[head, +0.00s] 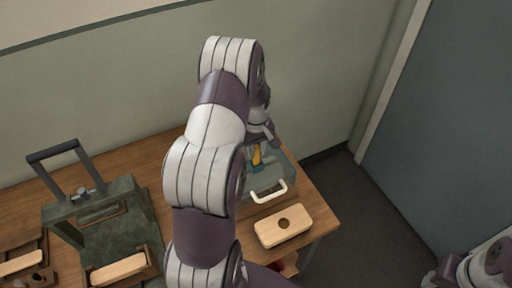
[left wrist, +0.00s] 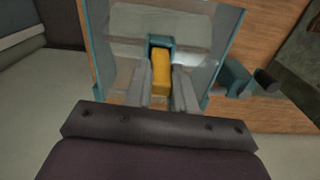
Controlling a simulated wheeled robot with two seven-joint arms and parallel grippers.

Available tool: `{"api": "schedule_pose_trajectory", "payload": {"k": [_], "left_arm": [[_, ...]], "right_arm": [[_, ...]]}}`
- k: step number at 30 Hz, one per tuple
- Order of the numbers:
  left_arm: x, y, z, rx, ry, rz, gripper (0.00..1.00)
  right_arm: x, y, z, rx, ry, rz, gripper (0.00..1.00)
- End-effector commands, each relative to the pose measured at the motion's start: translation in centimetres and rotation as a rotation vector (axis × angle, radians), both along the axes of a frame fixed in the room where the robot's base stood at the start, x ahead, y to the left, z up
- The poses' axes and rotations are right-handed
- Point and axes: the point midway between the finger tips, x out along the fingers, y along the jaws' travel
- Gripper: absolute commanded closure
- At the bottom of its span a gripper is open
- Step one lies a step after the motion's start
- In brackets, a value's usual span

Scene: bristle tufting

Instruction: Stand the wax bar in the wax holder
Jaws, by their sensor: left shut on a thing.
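The wax bar is a yellow-orange block, seen in the left wrist view (left wrist: 161,72) and as a small patch in the head view (head: 257,155). My left gripper (left wrist: 164,80) is shut on it, with a grey finger on each side. The bar's far end is at a small teal socket (left wrist: 160,42), which looks like the wax holder. I cannot tell whether the bar is seated in it or only in front of it. In the head view my left arm and gripper (head: 258,142) cover much of this spot.
A clear teal-edged box (head: 285,172) with a white handle (head: 268,192) surrounds the spot. A wooden block with a hole (head: 283,225) lies nearer on the table. A green stand with a dark handle (head: 120,202) is at left. The wall is close behind.

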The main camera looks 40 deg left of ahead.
Motion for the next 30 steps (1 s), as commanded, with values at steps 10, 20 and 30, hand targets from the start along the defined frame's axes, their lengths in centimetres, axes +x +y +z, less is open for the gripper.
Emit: {"api": "schedule_pose_trajectory", "payload": {"k": [10,20,30], "left_arm": [[0.0,0.0,-1.6,0.000,0.000,0.000,1.00],[0.0,0.0,-2.6,0.000,-0.001,0.000,1.00],[0.0,0.0,-2.5,0.001,-0.001,0.000,1.00]], "right_arm": [[0.0,0.0,-1.0,0.000,0.000,0.000,0.57],[0.0,0.0,-1.7,0.000,0.000,0.000,0.57],[0.0,0.0,-1.6,0.000,0.000,0.000,0.57]]}}
